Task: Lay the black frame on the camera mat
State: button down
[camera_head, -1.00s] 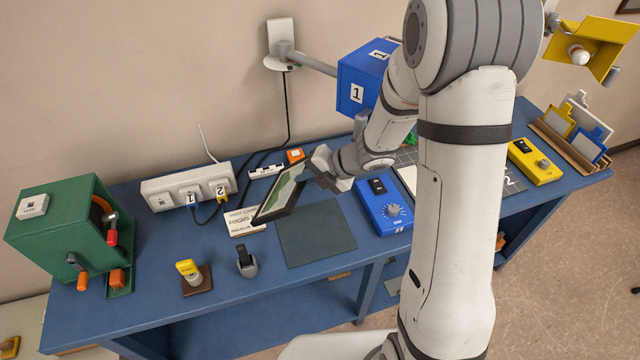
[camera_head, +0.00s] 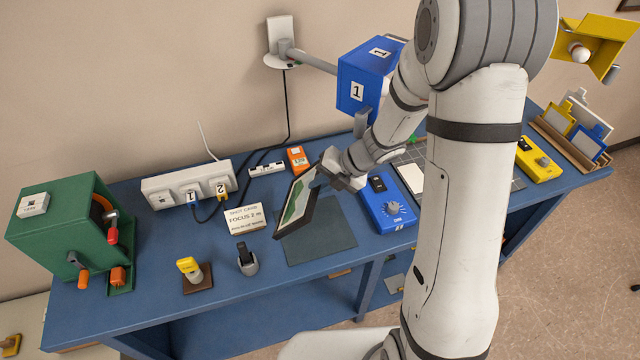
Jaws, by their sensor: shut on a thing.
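The black frame (camera_head: 311,211) holds a pale picture with a green shape. My gripper (camera_head: 325,178) is shut on its upper right edge. The frame is steeply tilted and appears above the plain dark grey-green mat (camera_head: 335,243), covering the mat's left part in the picture. A dark gridded mat (camera_head: 506,184) with a white sheet (camera_head: 438,180) on it lies further right, partly hidden by my arm. No label shows which one is the camera mat. My fingertips are partly hidden behind the frame.
A shot card (camera_head: 245,219) and a black-handled item in a grey holder (camera_head: 247,259) stand left of the plain mat. A blue control box (camera_head: 389,207) is at its right. An orange box (camera_head: 297,159) and power strip (camera_head: 188,184) are behind. A blue box marked 1 (camera_head: 357,82) hangs above.

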jog(key=shift+f+b, duration=1.95)
jog(key=shift+f, duration=1.1)
jog(key=shift+f+b, duration=0.3)
jog(key=shift+b, duration=0.05)
jog(key=shift+f, duration=0.1)
jog(key=d+f+y+b, duration=0.1)
jog(key=b, duration=0.2)
jog(key=shift+s+d, duration=0.15)
